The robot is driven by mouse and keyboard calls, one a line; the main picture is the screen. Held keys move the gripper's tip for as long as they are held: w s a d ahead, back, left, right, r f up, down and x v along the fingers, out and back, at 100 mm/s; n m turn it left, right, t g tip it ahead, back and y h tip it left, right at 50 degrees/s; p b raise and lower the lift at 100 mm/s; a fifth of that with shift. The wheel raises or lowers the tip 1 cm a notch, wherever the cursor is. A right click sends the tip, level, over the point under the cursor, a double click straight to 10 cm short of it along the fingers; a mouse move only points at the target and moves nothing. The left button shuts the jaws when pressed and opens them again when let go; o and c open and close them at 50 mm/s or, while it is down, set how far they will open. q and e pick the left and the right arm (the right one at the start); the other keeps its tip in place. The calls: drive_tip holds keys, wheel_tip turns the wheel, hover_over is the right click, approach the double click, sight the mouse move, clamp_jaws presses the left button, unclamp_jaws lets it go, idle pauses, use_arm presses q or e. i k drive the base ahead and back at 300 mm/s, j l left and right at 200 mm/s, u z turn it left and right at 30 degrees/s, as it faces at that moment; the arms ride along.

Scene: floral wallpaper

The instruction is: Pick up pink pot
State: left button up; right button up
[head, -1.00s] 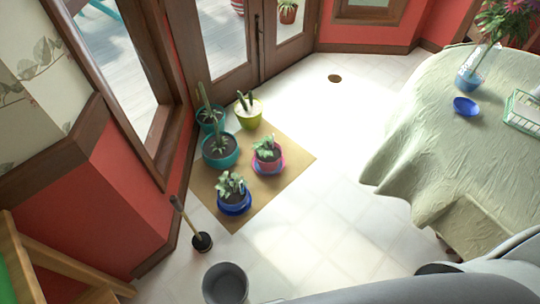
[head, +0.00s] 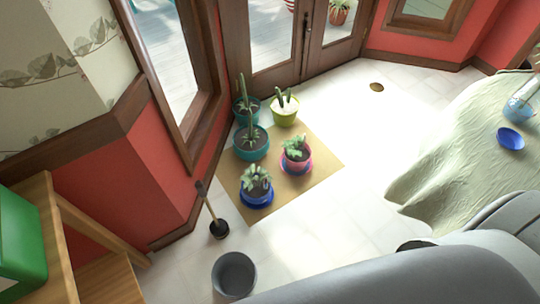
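The pink pot (head: 298,161) stands upright on a blue saucer (head: 296,170) on the tan mat (head: 315,173) and holds a green leafy plant. It is at the mat's right side in the head view, with nothing in front of it. A grey part of my own arm crosses the lower right of the view. Neither gripper is in view, so I see nothing held.
On the mat around it are a blue pot (head: 257,196), a teal pot (head: 251,147) and a yellow-green pot (head: 284,115). A plunger (head: 218,229) and grey bin (head: 234,276) stand in front. A cloth-covered table (head: 450,160) is at the right. The floor between is clear.

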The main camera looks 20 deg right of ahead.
sight(297, 153)
drive_tip(key=l+u, duration=0.35)
drive_tip(key=i+l+u, duration=0.1)
drive_tip(key=l+u, duration=0.5)
drive_tip(key=l, duration=0.45)
drive_tip(key=l+u, duration=0.3)
drive_tip(key=l, duration=0.45)
drive_tip(key=l+u, duration=0.3)
drive_tip(key=l, duration=0.45)
drive_tip(key=l+u, duration=0.35)
drive_tip(key=l, duration=0.4)
